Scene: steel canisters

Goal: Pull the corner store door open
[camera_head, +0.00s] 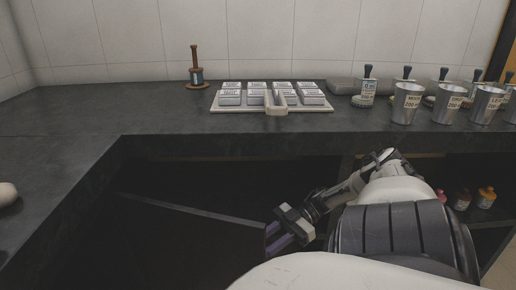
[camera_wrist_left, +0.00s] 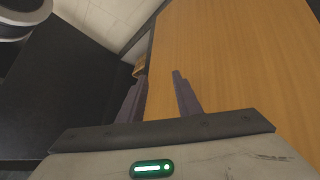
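In the left wrist view a large plain wooden panel (camera_wrist_left: 240,70) fills the right side; it may be the corner store door, but no handle shows clearly on it. My left gripper (camera_wrist_left: 158,75) has its two fingers apart with nothing between them, pointing toward the panel's left edge. I cannot tell whether a finger touches it. The left gripper is not in the head view. There, my right arm comes in from the lower right, and its gripper (camera_head: 278,240) hangs below the counter edge, over the dark space. Whether its fingers are apart is unclear.
The dark counter (camera_head: 160,118) bends along the left and back. It bears a tray (camera_head: 222,107) of labelled blocks, a wooden-handled stand (camera_head: 195,75) and several steel cups (camera_head: 407,103). Small bottles (camera_head: 486,198) stand on a shelf below right. The counter's left part is mostly clear.

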